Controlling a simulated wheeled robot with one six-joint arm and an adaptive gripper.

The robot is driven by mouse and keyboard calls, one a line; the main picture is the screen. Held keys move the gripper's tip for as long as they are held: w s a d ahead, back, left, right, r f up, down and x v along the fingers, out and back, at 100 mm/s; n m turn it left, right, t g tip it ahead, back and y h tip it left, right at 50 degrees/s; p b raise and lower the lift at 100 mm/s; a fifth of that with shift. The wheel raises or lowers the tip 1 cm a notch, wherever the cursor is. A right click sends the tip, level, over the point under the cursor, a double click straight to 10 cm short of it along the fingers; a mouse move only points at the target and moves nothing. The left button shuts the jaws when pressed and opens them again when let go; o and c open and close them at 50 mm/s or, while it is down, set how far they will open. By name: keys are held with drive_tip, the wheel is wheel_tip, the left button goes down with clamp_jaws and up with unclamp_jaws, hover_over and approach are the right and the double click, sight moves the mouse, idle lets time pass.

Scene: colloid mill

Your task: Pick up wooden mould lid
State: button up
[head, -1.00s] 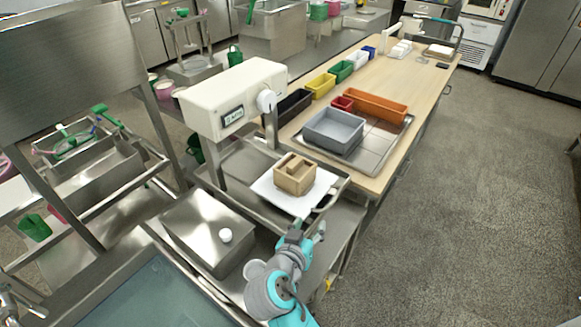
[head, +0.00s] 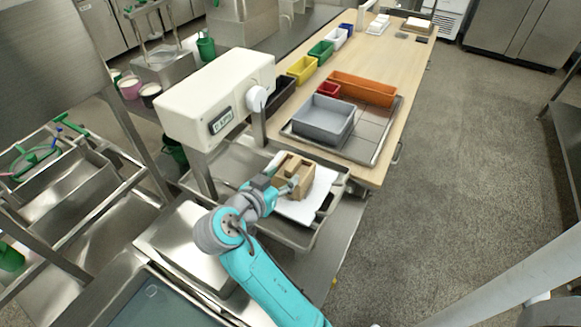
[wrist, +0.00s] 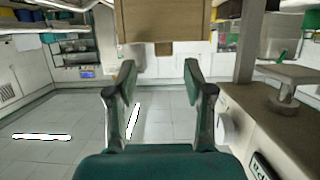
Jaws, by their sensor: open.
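The wooden mould (head: 306,185) is a light brown box standing on a white sheet on the scale's tray. The wooden mould lid (head: 291,161) sits in its top with a raised bar, partly hidden by my gripper. My gripper (head: 282,180) is at the near left side of the mould in the head view. In the wrist view, my gripper (wrist: 157,82) has its two green fingers apart with nothing between them. A wooden block (wrist: 165,20) with a small tab below shows beyond the fingertips at the top of that view; I cannot tell which part is lid.
A white scale head (head: 215,95) on a post stands left of the mould. The grey floor at right is clear.

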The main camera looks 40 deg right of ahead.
sight(292, 164)
drive_tip(key=shift+w+r+x, duration=0.1)
drive_tip(key=shift+x, duration=1.15)
drive_tip(key=shift+w+r+x, duration=0.1)
drive_tip(key=shift+r+x, duration=0.05)
drive_tip(key=shift+x, duration=1.05)
drive_tip(key=shift+w+r+x, duration=0.1)
drive_tip(key=shift+x, duration=1.15)
clamp_jaws()
